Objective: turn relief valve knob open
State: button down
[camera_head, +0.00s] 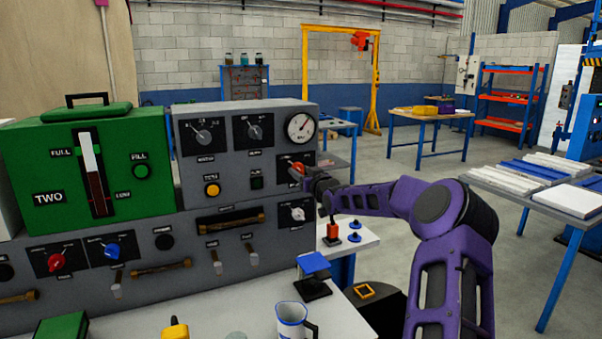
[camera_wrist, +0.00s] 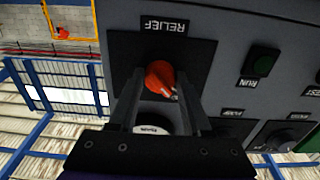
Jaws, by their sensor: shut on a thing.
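The relief valve knob (camera_wrist: 158,74) is red-orange and sits on a black plate marked RELIEF (camera_wrist: 165,26) in the wrist view. In the head view the knob (camera_head: 296,167) shows on the right side of the grey panel, below the round gauge. My gripper (camera_wrist: 161,88) has one finger on each side of the knob and is shut on it. In the head view my gripper (camera_head: 304,174) reaches the knob from the right, and my dark wrist hides part of the plate around it. The exact turn angle of the knob is hard to tell.
The round gauge (camera_head: 300,127) is just above the knob. A mug (camera_head: 293,320) and a blue-topped block (camera_head: 313,268) stand on the bench.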

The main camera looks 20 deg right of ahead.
jog(key=m+p, duration=0.1)
jog(key=m, duration=0.2)
jog(key=shift+m, duration=0.4)
jog(key=m, duration=0.4)
jog(key=shift+m+b, duration=0.3)
jog(key=m+b, duration=0.3)
jog(key=m, duration=0.2)
jog(key=shift+f, duration=0.1)
jog(key=shift+a+m+b, duration=0.1)
jog(key=shift+m+b, duration=1.1)
jog(key=shift+m, duration=1)
jog(key=shift+r, duration=0.2)
jog(key=shift+c, duration=1.8)
grip_release()
